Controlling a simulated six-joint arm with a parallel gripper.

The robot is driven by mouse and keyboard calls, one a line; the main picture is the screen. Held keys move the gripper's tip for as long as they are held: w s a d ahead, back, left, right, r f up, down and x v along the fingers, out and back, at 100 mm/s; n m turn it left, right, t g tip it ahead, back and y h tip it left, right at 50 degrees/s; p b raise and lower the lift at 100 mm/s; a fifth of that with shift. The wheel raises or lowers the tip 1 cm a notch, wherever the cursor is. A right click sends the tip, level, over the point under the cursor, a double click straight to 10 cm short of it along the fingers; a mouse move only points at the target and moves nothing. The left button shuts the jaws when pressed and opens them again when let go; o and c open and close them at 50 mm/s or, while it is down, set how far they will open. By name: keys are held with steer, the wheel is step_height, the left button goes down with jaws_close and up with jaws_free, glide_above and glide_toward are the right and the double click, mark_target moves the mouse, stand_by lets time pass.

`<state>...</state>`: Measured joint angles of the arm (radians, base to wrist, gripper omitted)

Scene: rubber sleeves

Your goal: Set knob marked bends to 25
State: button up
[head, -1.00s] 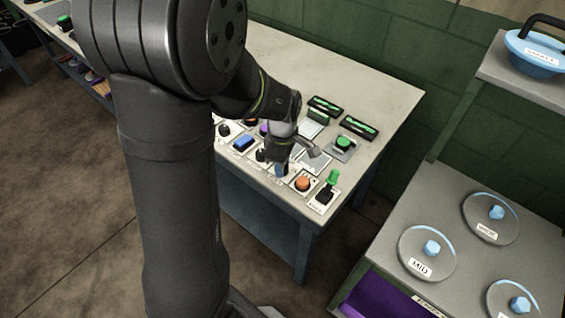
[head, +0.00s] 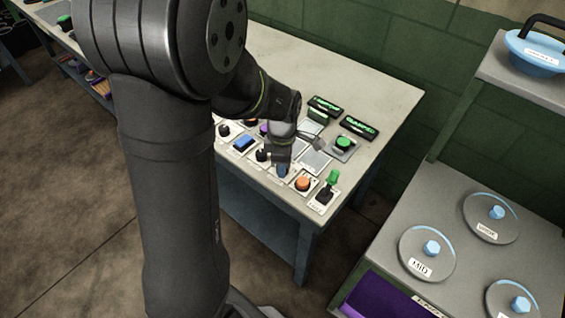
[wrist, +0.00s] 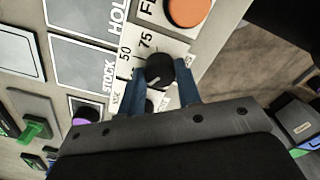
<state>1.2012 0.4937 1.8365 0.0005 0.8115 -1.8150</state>
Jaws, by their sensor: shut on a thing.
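A black round knob (wrist: 160,70) sits on a white plate with the printed numbers 50 and 75 beside it in the wrist view. My gripper (wrist: 162,84) is closed on this knob, with one blue finger on each side. The knob's name label cannot be read, and its pointer setting is unclear. In the head view my gripper (head: 281,167) is down at the panel on the bench, and hides most of the knob.
An orange button (wrist: 190,10) is just beyond the knob. Panels marked STOCK (wrist: 85,75) and HOLD lie to the left. The head view shows a green button (head: 344,142), a green-topped switch (head: 331,181), a blue button (head: 243,143) and another black knob (head: 262,155) close by.

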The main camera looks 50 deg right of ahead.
steer(key=o, duration=1)
step_height(320, 180, up, 18)
steer(key=shift+f, duration=0.25)
step_height(320, 180, down, 18)
steer(key=shift+r, duration=0.2)
stand_by(0.5)
steer(key=shift+r, duration=0.1)
